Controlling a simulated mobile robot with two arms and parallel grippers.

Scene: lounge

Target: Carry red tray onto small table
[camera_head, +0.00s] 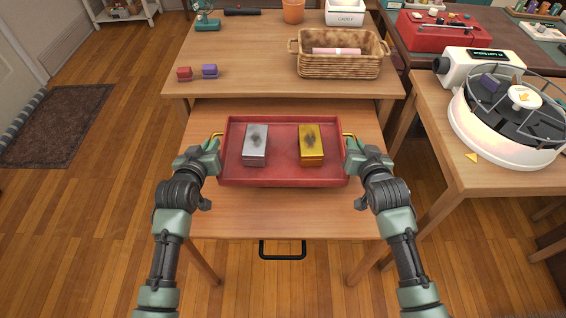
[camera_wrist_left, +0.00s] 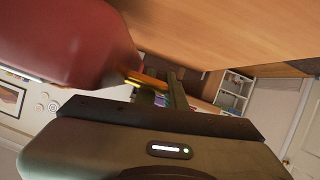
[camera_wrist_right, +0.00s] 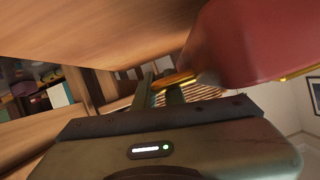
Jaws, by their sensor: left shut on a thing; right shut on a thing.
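The red tray (camera_head: 283,178) is over the near small wooden table (camera_head: 250,220) in the head view, with a silver block (camera_head: 255,145) and a gold block (camera_head: 310,145) in it. Both blocks have a dark mark on top. My left gripper (camera_head: 215,142) is shut on the tray's left gold handle, and my right gripper (camera_head: 349,142) is shut on its right gold handle. The tray's underside shows in the left wrist view (camera_wrist_left: 70,45) and the right wrist view (camera_wrist_right: 260,40). Whether the tray touches the tabletop I cannot tell.
On the right, another table (camera_head: 440,130) bears a round white machine (camera_head: 510,120). Tabletop in front of the tray is bare.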

